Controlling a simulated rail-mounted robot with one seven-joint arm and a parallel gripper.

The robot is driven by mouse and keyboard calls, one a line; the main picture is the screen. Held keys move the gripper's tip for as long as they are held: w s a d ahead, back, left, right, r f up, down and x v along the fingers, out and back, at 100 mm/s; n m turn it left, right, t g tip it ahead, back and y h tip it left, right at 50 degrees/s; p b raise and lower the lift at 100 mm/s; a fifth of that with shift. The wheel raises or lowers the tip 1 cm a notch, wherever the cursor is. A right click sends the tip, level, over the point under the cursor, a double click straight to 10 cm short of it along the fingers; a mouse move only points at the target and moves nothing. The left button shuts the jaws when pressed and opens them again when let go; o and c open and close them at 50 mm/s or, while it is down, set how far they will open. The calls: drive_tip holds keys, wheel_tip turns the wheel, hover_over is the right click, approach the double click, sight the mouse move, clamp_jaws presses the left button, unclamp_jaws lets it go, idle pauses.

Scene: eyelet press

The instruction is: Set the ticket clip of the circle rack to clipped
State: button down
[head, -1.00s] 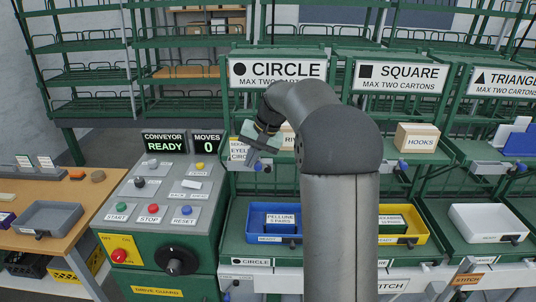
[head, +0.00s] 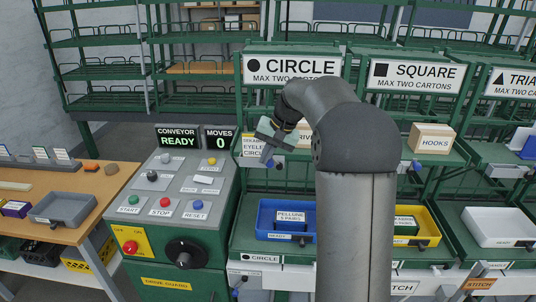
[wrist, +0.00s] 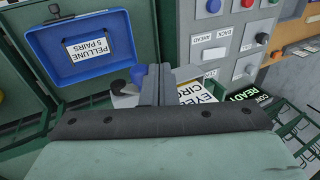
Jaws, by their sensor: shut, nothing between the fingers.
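The circle rack (head: 258,75) stands behind my arm, under its CIRCLE sign. A ticket (head: 250,147) reading EYELET and CIRCLE hangs on its upper shelf front; it also shows in the wrist view (wrist: 197,92), partly hidden by my gripper. The ticket clip, a grey plate with a blue knob (wrist: 138,74) and a dark knob (wrist: 121,87), sits beside the ticket. My gripper (head: 268,155) is shut and empty, right at the clip. In the wrist view its fingers (wrist: 152,84) overlap the clip's edge; I cannot tell whether they touch it, nor the clip's setting.
A blue tray (head: 264,222) with a PELLUNE carton sits on the lower shelf. The control panel (head: 190,183) with buttons and knobs stands left of the rack. The SQUARE rack, with a HOOKS box (head: 432,138) and a yellow tray (head: 431,226), is to the right.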

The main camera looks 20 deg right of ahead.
drive_tip(key=shift+s+d, duration=0.15)
drive_tip(key=shift+d, duration=0.2)
drive_tip(key=shift+f, duration=0.1)
drive_tip(key=shift+r+p, duration=0.45)
drive_tip(key=shift+r, duration=0.05)
wheel_tip(320, 180, up, 13)
drive_tip(key=s+p, duration=0.1)
drive_tip(key=shift+r, duration=0.2)
drive_tip(key=shift+s, duration=0.1)
